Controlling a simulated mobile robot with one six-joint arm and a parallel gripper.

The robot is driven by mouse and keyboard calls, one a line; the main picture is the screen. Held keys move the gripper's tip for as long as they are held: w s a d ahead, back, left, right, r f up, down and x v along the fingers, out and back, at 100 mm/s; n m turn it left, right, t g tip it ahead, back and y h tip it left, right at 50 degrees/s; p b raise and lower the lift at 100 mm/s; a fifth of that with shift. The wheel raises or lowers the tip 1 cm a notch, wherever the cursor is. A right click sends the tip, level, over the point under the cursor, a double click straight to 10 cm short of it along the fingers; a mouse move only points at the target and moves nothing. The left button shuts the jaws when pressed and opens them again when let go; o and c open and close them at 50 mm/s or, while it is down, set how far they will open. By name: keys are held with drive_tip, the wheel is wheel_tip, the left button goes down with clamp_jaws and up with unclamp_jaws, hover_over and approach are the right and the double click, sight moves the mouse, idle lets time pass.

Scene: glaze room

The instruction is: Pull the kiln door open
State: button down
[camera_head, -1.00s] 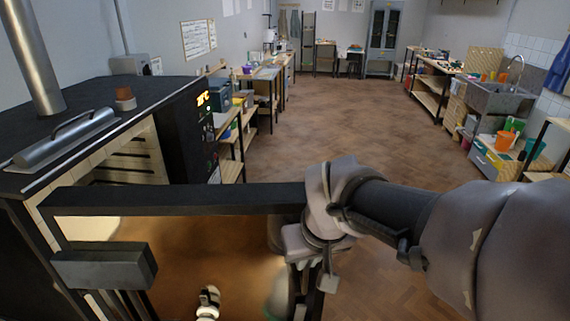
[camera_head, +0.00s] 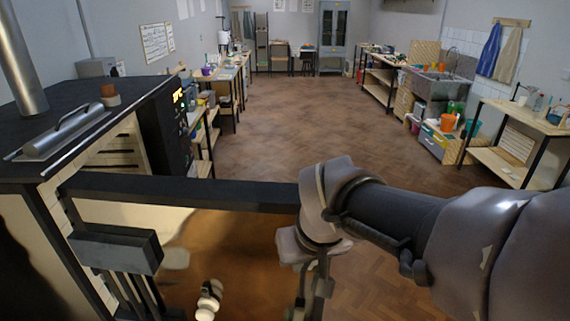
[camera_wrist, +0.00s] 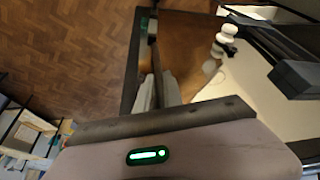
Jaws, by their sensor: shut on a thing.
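The kiln (camera_head: 75,124) stands at the left in the head view, with a dark top and a pale lined chamber. Its door (camera_head: 190,190) stands well open, its dark top bar running from the kiln's near corner to my arm. In the wrist view the door's dark frame (camera_wrist: 134,62) runs up from my fingers. My gripper (camera_head: 311,292) points down at the door's free end and also shows in the wrist view (camera_wrist: 155,80). It is shut on the upright door handle (camera_wrist: 153,50); the fingers and frame hide part of it.
A dark box (camera_head: 115,248) sits by the hinge side, near the bar. A small clay pot (camera_head: 109,92) stands on the kiln top. Benches (camera_head: 215,95) line the left wall; a sink (camera_head: 438,90) and a wooden table (camera_head: 515,150) stand at the right. The middle floor is clear.

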drive_tip(key=shift+w, duration=0.1)
drive_tip(key=c, duration=1.5)
unclamp_jaws()
drive_tip(key=p+v, duration=0.5)
drive_tip(key=v, duration=1.2)
drive_tip(key=shift+r, duration=0.25)
drive_tip(key=shift+s+d+f+m+t+y+b, duration=0.25)
drive_tip(key=shift+s+d+f+m+b, duration=0.7)
drive_tip(key=shift+f+b, duration=2.4)
drive_tip(key=shift+s+d+f+m+t+y+b, duration=0.25)
drive_tip(key=shift+s+f+m+b, duration=1.3)
drive_tip(key=shift+f, duration=3.45)
drive_tip(key=shift+s+d+f+m+t+y+b, duration=0.15)
drive_tip(key=shift+s+d+f+m+b, duration=0.6)
drive_tip(key=shift+s+f+b, duration=2.5)
